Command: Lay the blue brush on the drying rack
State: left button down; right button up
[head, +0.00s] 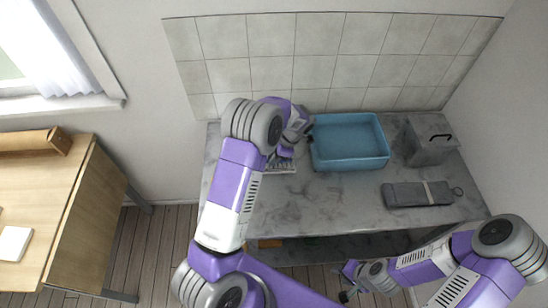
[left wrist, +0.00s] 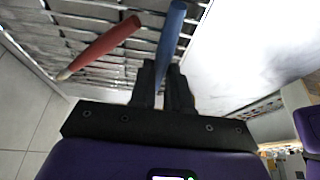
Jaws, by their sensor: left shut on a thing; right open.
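The blue brush (left wrist: 170,38) is between the fingers of my left gripper (left wrist: 165,78), which is shut on it. In the left wrist view its handle points away from the fingers, across the wires of the drying rack (left wrist: 65,28); I cannot tell whether it touches them. A red brush (left wrist: 105,45) lies on the rack beside it, tilted, with a pale tip. In the head view the rack (head: 282,168) is mostly hidden under my left arm, and the blue brush is hidden there. My right gripper (head: 346,294) is open and empty, low in front of the counter.
A blue basin (head: 350,163) stands on the grey marbled counter (head: 320,198), right of the rack. A grey box with a handle (head: 430,140) and a grey strapped roll (head: 405,195) are further right. A tiled wall (head: 320,60) closes the back. A wooden table (head: 40,205) stands at left.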

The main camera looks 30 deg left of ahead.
pick_arm(q)
jog(key=shift+f, duration=0.15)
jog(key=shift+f, duration=0.1)
jog(key=c, duration=1.1)
grip_release()
jog(key=v, duration=1.2)
jog(key=shift+p, duration=0.45)
jog(key=shift+r, duration=0.25)
